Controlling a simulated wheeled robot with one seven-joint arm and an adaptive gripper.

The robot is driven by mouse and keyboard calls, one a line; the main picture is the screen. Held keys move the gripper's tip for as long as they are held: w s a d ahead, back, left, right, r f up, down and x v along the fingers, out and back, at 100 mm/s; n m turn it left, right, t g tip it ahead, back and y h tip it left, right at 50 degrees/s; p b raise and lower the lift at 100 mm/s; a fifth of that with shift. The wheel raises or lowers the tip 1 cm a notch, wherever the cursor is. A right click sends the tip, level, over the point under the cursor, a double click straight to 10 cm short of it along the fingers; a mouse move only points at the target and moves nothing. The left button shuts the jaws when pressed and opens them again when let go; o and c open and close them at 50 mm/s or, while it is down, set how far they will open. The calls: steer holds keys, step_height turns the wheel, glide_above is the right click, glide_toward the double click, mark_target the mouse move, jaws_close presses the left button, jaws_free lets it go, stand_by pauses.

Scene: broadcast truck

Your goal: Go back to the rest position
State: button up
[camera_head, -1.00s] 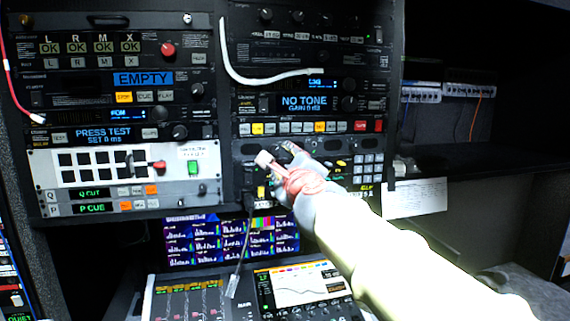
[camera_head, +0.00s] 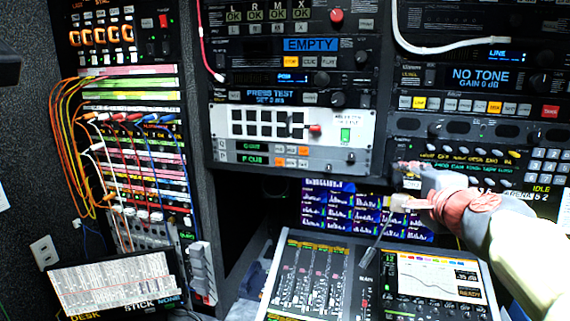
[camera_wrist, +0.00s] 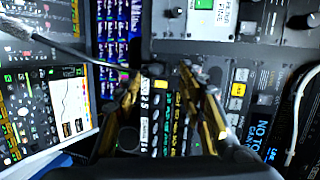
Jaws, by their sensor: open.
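My gripper (camera_head: 404,184) is at the right in the head view, at the end of my pale arm with a reddish wrist. It is in front of the lower right rack, beside the panel with the small keys and over the far edge of the console. In the wrist view its two gold-coloured fingers (camera_wrist: 160,85) stand apart with nothing held between them. Behind them are the rack's button panel and knobs. In the head view I cannot tell whether the fingertips touch anything.
A mixing console (camera_head: 325,285) with a screen (camera_head: 435,270) lies below my gripper. A thin dark gooseneck (camera_head: 377,245) rises from it close to my gripper. A white cable (camera_head: 440,45) hangs across the right rack. A patch bay (camera_head: 130,150) with many cables is at left.

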steer(key=s+a+f+n+g+y, duration=0.1)
steer(key=s+a+f+n+g, duration=0.25)
steer(key=s+f+n, duration=0.4)
steer(key=s+a+f+n+g+y, duration=0.1)
steer(key=s+a+f+n+g, duration=0.25)
steer(key=f, duration=0.75)
steer(key=s+a+f+n+g+h+b, duration=0.1)
steer(key=s+f+n+g+b, duration=0.1)
steer(key=s+f+n, duration=0.5)
steer(key=shift+s+f+g+b, duration=0.4)
steer(key=shift+s+f, duration=2.4)
steer(key=shift+s, duration=1.8)
